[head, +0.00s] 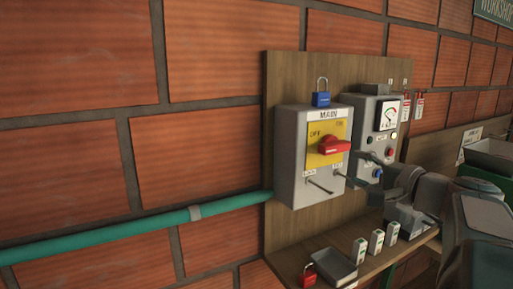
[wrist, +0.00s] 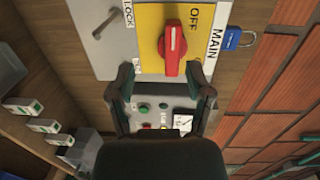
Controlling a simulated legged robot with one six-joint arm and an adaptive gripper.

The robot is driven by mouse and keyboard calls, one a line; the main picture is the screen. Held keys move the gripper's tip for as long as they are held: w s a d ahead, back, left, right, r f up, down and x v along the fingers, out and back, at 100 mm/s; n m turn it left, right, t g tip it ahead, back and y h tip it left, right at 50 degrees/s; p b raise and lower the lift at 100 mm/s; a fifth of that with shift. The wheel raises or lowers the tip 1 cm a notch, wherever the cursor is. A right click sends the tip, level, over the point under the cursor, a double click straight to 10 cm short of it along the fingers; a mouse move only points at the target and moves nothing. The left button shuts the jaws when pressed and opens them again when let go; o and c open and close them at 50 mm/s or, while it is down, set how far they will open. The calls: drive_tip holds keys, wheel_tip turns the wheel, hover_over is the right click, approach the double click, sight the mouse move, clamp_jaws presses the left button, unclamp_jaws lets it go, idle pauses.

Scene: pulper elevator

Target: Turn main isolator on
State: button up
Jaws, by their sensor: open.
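The main isolator is a grey box (head: 300,160) labelled MAIN on a wooden board. Its yellow plate (head: 314,154) carries the words OFF at left and ON at upper right. The red handle (head: 333,146) lies roughly level, its long end to the right; in the wrist view the handle (wrist: 172,50) points down toward my gripper. My gripper (head: 357,167) is at the right of the box. In the wrist view my gripper (wrist: 160,78) is open and empty, its fingers on either side of the handle's lower end. I cannot tell whether they touch it.
A blue padlock (head: 321,93) hangs above the box. A grey meter panel (head: 375,130) stands right behind it. A shelf below holds a red padlock (head: 308,273), a tray (head: 333,268) and small white blocks (head: 376,241).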

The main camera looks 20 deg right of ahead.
sight(340, 149)
drive_tip(key=shift+m+t+h, duration=0.4)
drive_tip(key=shift+m, duration=0.2)
drive_tip(key=w+d, duration=0.1)
drive_tip(key=w+d+r, duration=0.1)
drive_tip(key=w+d, duration=0.1)
drive_tip(key=shift+d, duration=0.3)
drive_tip(key=w, duration=0.2)
drive_tip(key=w+a, duration=0.1)
drive_tip(key=w, duration=0.1)
drive_tip(key=w+a, duration=0.1)
drive_tip(key=w, duration=0.1)
drive_tip(key=shift+w+d, duration=0.1)
drive_tip(key=shift+w, duration=0.05)
drive_tip(key=shift+d, duration=0.45)
drive_tip(key=shift+c, duration=0.3)
drive_tip(key=shift+a, duration=0.2)
clamp_jaws()
